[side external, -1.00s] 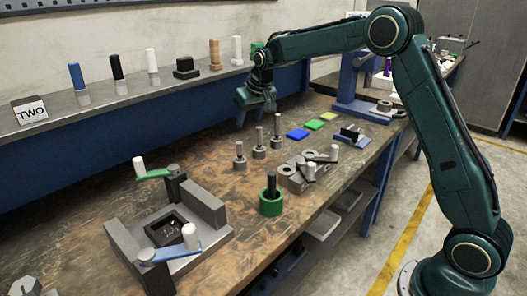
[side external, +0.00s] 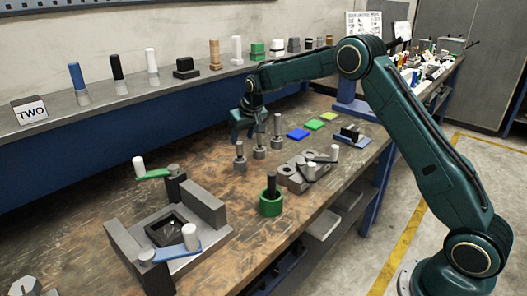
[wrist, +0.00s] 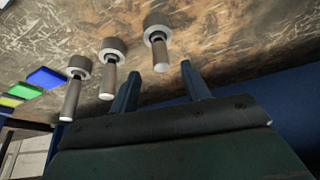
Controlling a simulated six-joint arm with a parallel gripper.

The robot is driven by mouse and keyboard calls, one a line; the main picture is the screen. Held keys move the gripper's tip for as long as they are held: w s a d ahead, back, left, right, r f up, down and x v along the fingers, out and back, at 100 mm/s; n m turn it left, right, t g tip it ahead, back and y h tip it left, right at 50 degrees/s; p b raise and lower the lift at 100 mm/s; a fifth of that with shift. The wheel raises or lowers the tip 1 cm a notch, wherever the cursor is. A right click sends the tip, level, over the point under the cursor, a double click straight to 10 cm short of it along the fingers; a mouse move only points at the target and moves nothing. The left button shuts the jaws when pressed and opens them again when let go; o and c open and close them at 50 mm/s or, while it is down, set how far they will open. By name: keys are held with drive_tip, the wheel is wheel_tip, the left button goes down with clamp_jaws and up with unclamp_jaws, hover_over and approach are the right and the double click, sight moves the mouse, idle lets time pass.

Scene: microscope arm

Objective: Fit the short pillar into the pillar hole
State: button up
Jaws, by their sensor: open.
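Three grey pegs with round collars and slim handles stand upright in a row: the left (side external: 240,157), middle (side external: 259,147) and right (side external: 277,128). They also show in the wrist view as one nearest the fingers (wrist: 158,45), a middle one (wrist: 107,84) and a far one (wrist: 73,95). I cannot tell which is the short pillar. My gripper (side external: 242,137) is open and empty, low behind the left peg; its two fingers (wrist: 160,85) show in the wrist view, apart from the pegs. A grey block (side external: 295,183) has round openings; I cannot tell which is the pillar hole.
A green ring holder (side external: 270,205) with a black post stands in front of the pegs. A grey clamp fixture (side external: 200,250) with levers fills the front left. Coloured pads (side external: 298,133) lie to the right. A back shelf (side external: 120,103) carries several items. Bare table lies left of the pegs.

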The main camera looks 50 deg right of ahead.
sight(239, 143)
drive_tip(key=shift+x, duration=1.3)
drive_tip(key=shift+f, duration=0.1)
drive_tip(key=shift+x, duration=2.45)
drive_tip(key=shift+w, duration=0.2)
drive_tip(key=c, duration=1)
clamp_jaws()
drive_tip(key=shift+r, duration=0.2)
